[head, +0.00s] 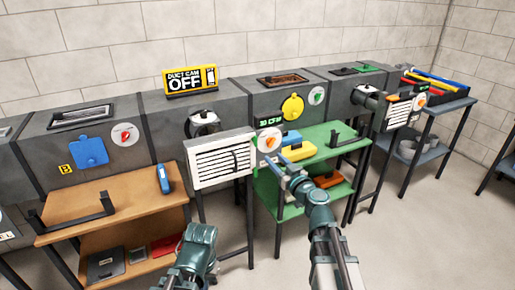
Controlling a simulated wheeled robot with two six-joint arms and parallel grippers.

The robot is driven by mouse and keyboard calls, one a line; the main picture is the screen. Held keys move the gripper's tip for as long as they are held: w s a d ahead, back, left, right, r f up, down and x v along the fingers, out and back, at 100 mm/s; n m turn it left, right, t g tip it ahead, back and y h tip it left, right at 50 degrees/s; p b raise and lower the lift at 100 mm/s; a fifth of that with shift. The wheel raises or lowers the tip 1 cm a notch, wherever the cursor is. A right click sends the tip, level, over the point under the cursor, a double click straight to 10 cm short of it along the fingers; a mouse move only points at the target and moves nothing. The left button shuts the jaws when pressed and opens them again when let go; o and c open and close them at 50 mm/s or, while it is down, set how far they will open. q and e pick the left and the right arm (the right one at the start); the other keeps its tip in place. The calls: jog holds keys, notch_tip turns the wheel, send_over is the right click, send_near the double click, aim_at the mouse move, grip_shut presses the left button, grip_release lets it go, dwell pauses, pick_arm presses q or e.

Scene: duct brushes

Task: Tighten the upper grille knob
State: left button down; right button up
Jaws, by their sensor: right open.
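A second grille (397,114) farther right has a similar disc with an orange knob (420,102). I cannot tell which knob the task calls upper. My right gripper (273,164) is open, just below the nearer disc and right of the white grille. Whether it touches anything is unclear. My left arm shows at the bottom, but its gripper fingers are not visible.
A green table (328,134) with yellow and blue blocks lies behind my right arm. A brown table (125,200) with a black bracket and blue item stands left. A yellow-black "DUCT CAM OFF" sign (190,80) sits on the duct. Open floor lies front right.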

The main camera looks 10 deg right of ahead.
aim_at(257, 140)
jog(key=x, duration=1.3)
jog(key=shift+w+a, duration=0.1)
jog(key=shift+w, duration=0.3)
grip_shut()
